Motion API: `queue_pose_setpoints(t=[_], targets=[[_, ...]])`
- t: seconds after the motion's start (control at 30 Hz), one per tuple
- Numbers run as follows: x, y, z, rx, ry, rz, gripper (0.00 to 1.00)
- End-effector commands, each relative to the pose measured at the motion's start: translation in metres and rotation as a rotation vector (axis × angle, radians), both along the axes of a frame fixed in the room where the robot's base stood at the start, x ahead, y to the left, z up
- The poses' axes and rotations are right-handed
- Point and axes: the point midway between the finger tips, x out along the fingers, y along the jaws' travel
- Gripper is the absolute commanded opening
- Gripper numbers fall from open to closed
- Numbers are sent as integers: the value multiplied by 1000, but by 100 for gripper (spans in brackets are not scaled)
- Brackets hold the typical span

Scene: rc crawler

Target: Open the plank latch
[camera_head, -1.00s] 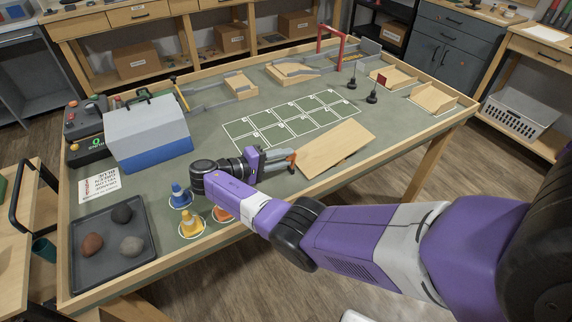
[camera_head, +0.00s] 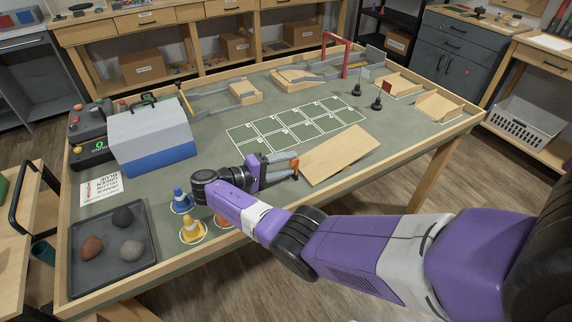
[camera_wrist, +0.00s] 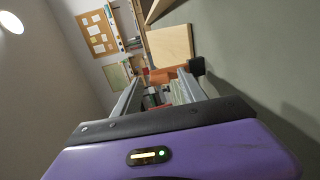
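The light wooden plank (camera_head: 342,153) lies slanted on the green table top, right of my gripper; a wooden panel also shows in the wrist view (camera_wrist: 171,46). An orange-brown piece (camera_head: 294,166), perhaps the latch, is at the plank's left end. In the wrist view an orange part (camera_wrist: 163,75) shows beyond and between my fingertips, with a black block (camera_wrist: 196,66) beside the right finger. My gripper (camera_head: 281,160) points at the plank's left end. Its two grey fingers (camera_wrist: 159,78) are apart. I cannot tell whether they touch the orange piece.
Blue and yellow cones (camera_head: 192,229) stand below my forearm. A dark tray (camera_head: 100,258) with stones and a grey-blue box (camera_head: 153,140) are at left. A white-lined grid (camera_head: 295,124) lies behind my gripper. Ramps and a red gate (camera_head: 346,58) stand farther back.

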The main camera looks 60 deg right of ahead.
Motion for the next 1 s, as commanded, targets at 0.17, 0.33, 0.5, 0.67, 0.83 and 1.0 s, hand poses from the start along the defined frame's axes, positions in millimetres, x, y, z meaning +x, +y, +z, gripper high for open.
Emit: queue_pose_setpoints(t=[0.17, 0.33, 0.5, 0.67, 0.83, 1.0], targets=[[1, 2, 0, 0, 0, 0, 49], [12, 18, 2, -1, -1, 3, 49], [26, 41, 5, -2, -1, 3, 49], [36, 57, 8, 0, 0, 1, 49], [39, 63, 10, 0, 0, 0, 49], [39, 63, 11, 0, 0, 0, 49]])
